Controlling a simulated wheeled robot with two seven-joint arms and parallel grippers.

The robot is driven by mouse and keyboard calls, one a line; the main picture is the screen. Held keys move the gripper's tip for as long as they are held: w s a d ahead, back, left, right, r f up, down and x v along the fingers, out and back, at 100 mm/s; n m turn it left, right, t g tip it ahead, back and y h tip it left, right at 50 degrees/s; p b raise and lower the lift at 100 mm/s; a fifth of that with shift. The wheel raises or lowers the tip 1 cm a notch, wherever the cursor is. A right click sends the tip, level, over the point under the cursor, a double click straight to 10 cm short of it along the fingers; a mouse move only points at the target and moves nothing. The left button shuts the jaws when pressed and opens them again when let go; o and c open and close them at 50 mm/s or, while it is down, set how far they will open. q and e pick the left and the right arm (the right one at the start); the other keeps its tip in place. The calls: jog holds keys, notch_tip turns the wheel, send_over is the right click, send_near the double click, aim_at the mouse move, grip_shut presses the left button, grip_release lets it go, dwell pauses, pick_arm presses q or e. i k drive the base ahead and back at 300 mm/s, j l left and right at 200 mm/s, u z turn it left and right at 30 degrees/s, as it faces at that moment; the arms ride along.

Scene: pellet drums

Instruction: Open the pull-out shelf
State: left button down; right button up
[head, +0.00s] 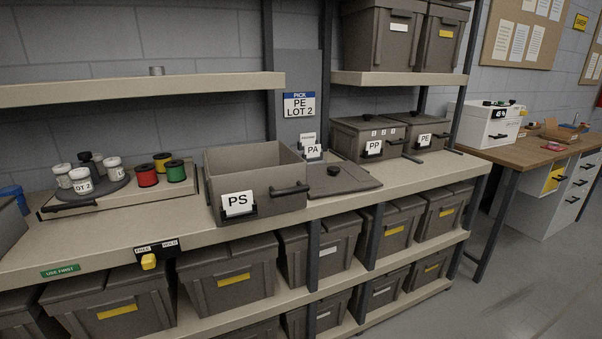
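A low, flat beige shelf board (118,199) with a black bar handle (70,206) on its front edge lies on the left of the bench; it looks like the pull-out shelf. A dark round turntable (92,189) with several white jars stands on it, one labelled "LOT 2", beside red, yellow and green spools. A yellow knob (148,261) sits below a plate (156,247) that seems to read "FREE" and "HOLD", on the bench's front edge. I cannot tell whether the knob locks the shelf. Neither of my grippers is in view.
An open grey bin (255,187) labelled "PS" stands right of the shelf board, its flat lid (345,181) beside it. Closed "PP" (368,138) and "PE" (427,136) bins stand farther right. The bench top (100,235) before the shelf board is clear. Lidded bins fill the lower levels.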

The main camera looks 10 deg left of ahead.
aim_at(130, 194)
jog(key=u, duration=1.65)
